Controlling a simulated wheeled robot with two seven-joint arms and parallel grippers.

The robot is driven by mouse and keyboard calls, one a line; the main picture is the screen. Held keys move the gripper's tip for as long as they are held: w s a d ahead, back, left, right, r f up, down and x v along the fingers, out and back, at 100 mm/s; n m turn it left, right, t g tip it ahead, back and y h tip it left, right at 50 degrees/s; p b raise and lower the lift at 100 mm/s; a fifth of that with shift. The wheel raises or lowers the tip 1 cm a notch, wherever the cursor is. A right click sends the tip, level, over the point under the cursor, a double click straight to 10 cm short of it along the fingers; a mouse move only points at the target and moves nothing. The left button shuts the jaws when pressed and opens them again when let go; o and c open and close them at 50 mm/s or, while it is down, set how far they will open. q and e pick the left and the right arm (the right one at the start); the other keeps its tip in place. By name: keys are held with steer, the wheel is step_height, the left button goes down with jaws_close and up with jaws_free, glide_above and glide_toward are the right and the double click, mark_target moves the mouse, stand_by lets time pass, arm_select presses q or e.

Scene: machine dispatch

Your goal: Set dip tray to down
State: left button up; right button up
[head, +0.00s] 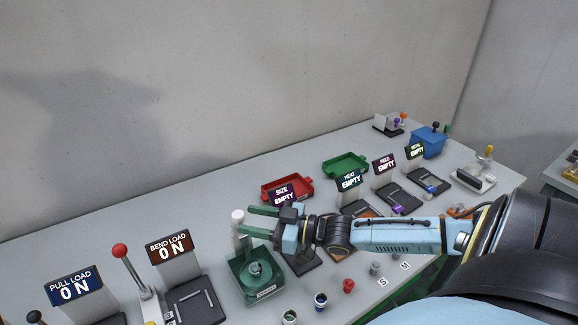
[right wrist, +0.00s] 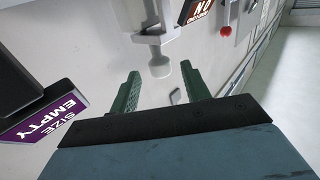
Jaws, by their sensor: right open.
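The dip tray seems to be the green square station (head: 258,289) at the front middle, with a round green part in it and a label too small to read. A white-capped upright handle (head: 238,216) stands at its back left. My right gripper (head: 248,220) is open just right of this handle, its green fingers pointing left toward it. In the right wrist view the white handle (right wrist: 159,62) appears beyond and between the fingertips (right wrist: 160,76), with nothing gripped. The handle's lower part is partly hidden in the head view. My left gripper is not in view.
A SIZE display (head: 283,195) stands just behind my right gripper. A red tray (head: 287,184) and a green tray (head: 346,164) lie at the back. A red-knobbed lever (head: 121,252) and the BEND LOAD display (head: 170,249) are to the left. Small cylinders, including a red one (head: 349,286), stand in front.

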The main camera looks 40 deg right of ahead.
steer(key=v, duration=0.9)
steer(key=shift+p, duration=0.3)
